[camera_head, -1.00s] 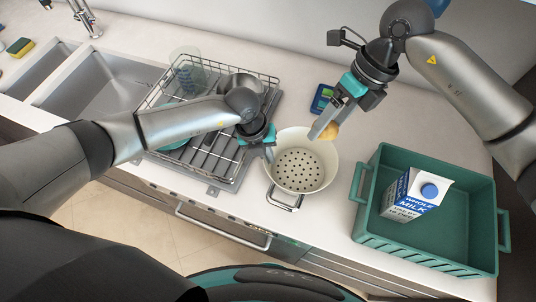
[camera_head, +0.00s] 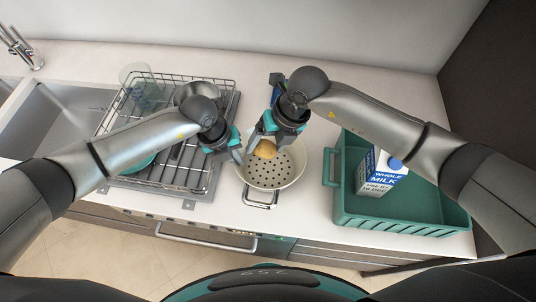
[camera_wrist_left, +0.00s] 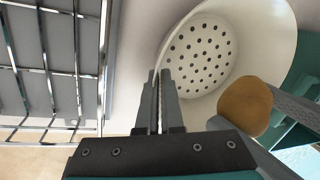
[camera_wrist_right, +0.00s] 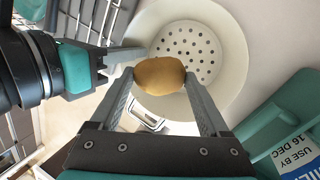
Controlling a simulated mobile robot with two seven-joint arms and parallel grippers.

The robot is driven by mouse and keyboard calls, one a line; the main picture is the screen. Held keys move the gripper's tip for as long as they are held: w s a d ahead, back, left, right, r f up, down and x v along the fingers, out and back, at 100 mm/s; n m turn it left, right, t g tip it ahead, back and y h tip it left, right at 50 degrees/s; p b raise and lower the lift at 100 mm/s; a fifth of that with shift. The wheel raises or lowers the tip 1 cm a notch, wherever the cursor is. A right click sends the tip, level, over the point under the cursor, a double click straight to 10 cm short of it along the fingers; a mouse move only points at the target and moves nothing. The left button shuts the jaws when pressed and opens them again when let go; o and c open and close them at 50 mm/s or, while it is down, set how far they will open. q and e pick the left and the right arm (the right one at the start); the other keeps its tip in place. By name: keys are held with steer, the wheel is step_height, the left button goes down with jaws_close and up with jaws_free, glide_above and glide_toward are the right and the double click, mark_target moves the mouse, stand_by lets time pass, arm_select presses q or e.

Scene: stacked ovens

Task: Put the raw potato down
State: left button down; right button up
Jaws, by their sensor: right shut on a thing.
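The raw potato (camera_head: 265,149) is brown and oval. It is between the fingers of my right gripper (camera_head: 258,145), which is shut on it over the white colander (camera_head: 297,172). The right wrist view shows the potato (camera_wrist_right: 160,76) pinched from both sides above the perforated bowl (camera_wrist_right: 235,75). My left gripper (camera_head: 235,157) is at the colander's left rim. In the left wrist view its fingers (camera_wrist_left: 160,95) are close together, pointing at the rim, with the rim at or between their tips. Whether they grip the rim is hard to tell.
A wire dish rack (camera_head: 150,180) with a metal bowl (camera_head: 190,95) stands left of the colander. A green crate (camera_head: 400,222) holding a milk carton (camera_head: 380,175) stands on the right. A sink (camera_head: 60,120) is at far left.

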steer(key=shift+f, duration=4)
steer(key=shift+f, duration=0.1)
steer(key=o, duration=1.3)
steer(key=v, duration=1.2)
arm_select(q)
steer(key=c, duration=1)
jaws_free()
